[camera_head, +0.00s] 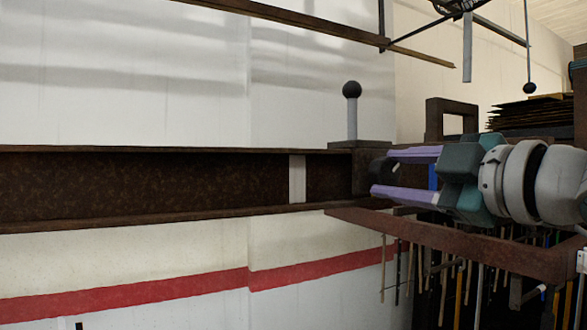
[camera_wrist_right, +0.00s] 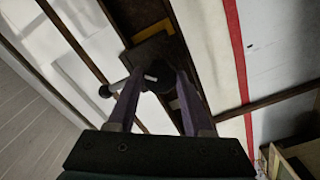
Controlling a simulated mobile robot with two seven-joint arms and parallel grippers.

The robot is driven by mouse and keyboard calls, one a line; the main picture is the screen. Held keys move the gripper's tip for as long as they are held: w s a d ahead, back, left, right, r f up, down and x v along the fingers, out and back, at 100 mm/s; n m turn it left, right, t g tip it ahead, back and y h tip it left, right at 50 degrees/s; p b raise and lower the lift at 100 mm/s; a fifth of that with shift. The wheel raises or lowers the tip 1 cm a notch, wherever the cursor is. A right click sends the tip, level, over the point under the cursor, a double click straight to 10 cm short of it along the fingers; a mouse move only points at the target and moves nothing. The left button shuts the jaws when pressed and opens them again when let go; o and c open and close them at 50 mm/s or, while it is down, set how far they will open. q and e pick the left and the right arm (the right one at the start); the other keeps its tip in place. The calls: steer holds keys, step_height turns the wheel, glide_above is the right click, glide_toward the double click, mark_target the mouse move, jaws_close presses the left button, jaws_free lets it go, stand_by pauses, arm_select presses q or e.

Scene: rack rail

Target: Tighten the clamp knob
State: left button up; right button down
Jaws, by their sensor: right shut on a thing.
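The clamp is a brown block (camera_head: 362,146) on the long rusty rail (camera_head: 130,185), with a grey post and black ball (camera_head: 351,90) standing up from its top. The dark round clamp knob (camera_head: 377,172) is on the block's right side, partly hidden by my fingers. My right gripper (camera_head: 373,178) comes in from the right, its two purple fingers above and below the knob, shut on it. In the right wrist view the black knob (camera_wrist_right: 158,80) sits between the fingertips of the gripper (camera_wrist_right: 157,75), against the block (camera_wrist_right: 150,48). My left gripper is not in view.
A pale strip (camera_head: 297,178) crosses the rail left of the clamp. A brown bracket (camera_head: 460,238) runs below my right gripper, with several thin rods hanging under it. A dark square frame (camera_head: 451,106) stands behind the gripper. The space before the white wall at left is clear.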

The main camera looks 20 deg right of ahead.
steer(key=m+p, duration=0.1)
steer(key=m, duration=0.3)
steer(key=shift+m, duration=0.5)
steer(key=shift+p, duration=0.3)
steer(key=shift+c, duration=1.5)
jaws_free()
steer(key=shift+s, duration=0.1)
